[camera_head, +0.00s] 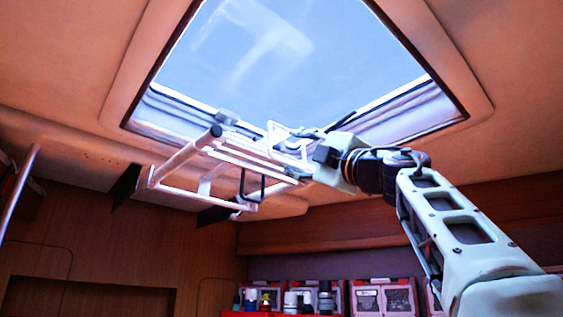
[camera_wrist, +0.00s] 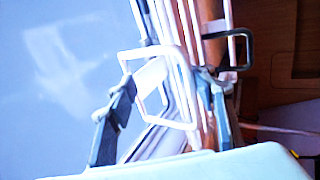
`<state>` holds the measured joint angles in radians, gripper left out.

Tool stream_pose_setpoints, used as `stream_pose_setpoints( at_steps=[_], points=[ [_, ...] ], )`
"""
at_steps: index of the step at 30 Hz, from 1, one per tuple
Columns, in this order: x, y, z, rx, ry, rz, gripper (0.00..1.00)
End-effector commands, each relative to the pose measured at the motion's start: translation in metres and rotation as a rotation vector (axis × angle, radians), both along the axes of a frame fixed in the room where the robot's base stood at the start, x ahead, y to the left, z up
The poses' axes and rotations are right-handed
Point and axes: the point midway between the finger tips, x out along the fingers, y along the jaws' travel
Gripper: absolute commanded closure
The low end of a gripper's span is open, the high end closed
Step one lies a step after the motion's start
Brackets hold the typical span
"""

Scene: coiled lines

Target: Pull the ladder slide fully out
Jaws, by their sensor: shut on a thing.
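The ladder slide (camera_head: 200,192) is a set of white tubes below the roof hatch, with a frame that hangs down at its left end. In the wrist view its white rails (camera_wrist: 184,35) run up from the middle. My gripper (camera_head: 303,140) is at the right end of the rails. In the wrist view my gripper (camera_wrist: 162,112) has a dark finger on either side of a white loop (camera_wrist: 160,85) and is shut on it. The exact finger contact is blurred. A dark loop (camera_head: 252,187) hangs beside the rails.
The bright roof hatch (camera_head: 290,55) is overhead, with an orange-lit ceiling around it. Below, a red shelf holds several bottles (camera_head: 325,297) and boxes (camera_head: 385,298). A pale pole (camera_head: 17,190) stands at far left.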

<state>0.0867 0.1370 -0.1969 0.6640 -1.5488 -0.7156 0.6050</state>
Motion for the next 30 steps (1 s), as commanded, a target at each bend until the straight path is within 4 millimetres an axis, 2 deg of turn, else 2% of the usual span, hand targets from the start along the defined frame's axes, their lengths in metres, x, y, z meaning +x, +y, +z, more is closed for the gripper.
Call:
stream_pose_setpoints(
  at_steps=[1,4,10,14,15,16,23,30],
  points=[
    [-0.024,-0.008,0.015,0.008,-0.039,-0.016,0.71],
    [-0.028,-0.011,0.011,0.008,-0.038,-0.016,0.66],
    [-0.037,-0.018,0.003,0.009,-0.039,-0.016,0.67],
    [-0.044,-0.022,-0.001,0.008,-0.039,-0.016,0.63],
    [-0.046,-0.023,-0.003,0.008,-0.040,-0.015,0.65],
    [-0.047,-0.024,-0.004,0.009,-0.039,-0.015,0.76],
    [-0.052,-0.029,-0.016,0.005,-0.029,-0.008,0.76],
    [-0.054,-0.029,-0.018,0.004,-0.028,-0.006,0.76]
  ],
)
